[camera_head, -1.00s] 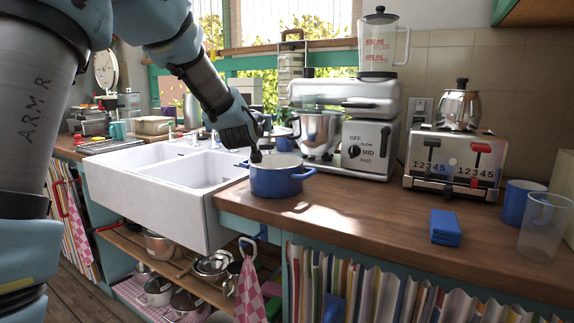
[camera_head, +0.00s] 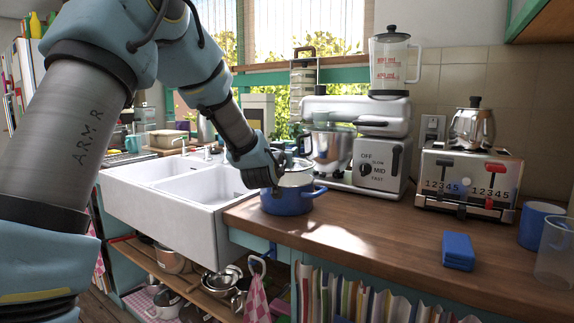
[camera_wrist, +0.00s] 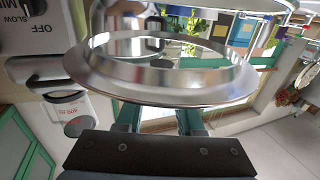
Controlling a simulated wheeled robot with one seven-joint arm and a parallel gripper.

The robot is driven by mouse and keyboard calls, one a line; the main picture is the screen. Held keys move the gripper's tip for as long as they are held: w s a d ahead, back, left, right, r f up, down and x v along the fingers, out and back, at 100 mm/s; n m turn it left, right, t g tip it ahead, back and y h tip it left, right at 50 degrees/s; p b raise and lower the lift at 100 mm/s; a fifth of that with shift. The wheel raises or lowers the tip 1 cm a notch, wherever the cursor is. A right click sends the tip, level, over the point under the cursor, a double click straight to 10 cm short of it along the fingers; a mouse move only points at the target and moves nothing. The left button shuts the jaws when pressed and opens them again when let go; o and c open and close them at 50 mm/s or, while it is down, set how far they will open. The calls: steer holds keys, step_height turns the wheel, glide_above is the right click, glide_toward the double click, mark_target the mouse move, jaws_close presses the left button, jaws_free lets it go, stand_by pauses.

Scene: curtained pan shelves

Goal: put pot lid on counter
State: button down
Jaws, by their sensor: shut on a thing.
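A shiny metal-rimmed pot lid (camera_wrist: 165,82) fills the upper middle of the wrist view, directly in front of my gripper. My gripper (camera_head: 277,178) is shut on the lid; the fingertips are mostly hidden behind the lid in the wrist view. In the head view my gripper is at the left rim of a blue pot (camera_head: 288,203) with side handles, which stands on the wooden counter (camera_head: 365,232). I cannot tell from the head view whether the lid touches the pot.
A white sink (camera_head: 165,205) adjoins the counter on the left. A stand mixer (camera_head: 382,165) is behind the pot. A toaster (camera_head: 466,183), blue box (camera_head: 458,250), blue mug (camera_head: 537,225) and clear cup (camera_head: 555,250) are at right. Bare counter lies between the pot and the blue box.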

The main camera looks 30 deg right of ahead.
steer(key=shift+f, duration=1.9)
steer(key=shift+f, duration=0.2)
steer(key=c, duration=0.5)
jaws_free()
steer(key=shift+c, duration=0.2)
steer(key=shift+r+p, duration=0.15)
steer(key=shift+p, duration=0.45)
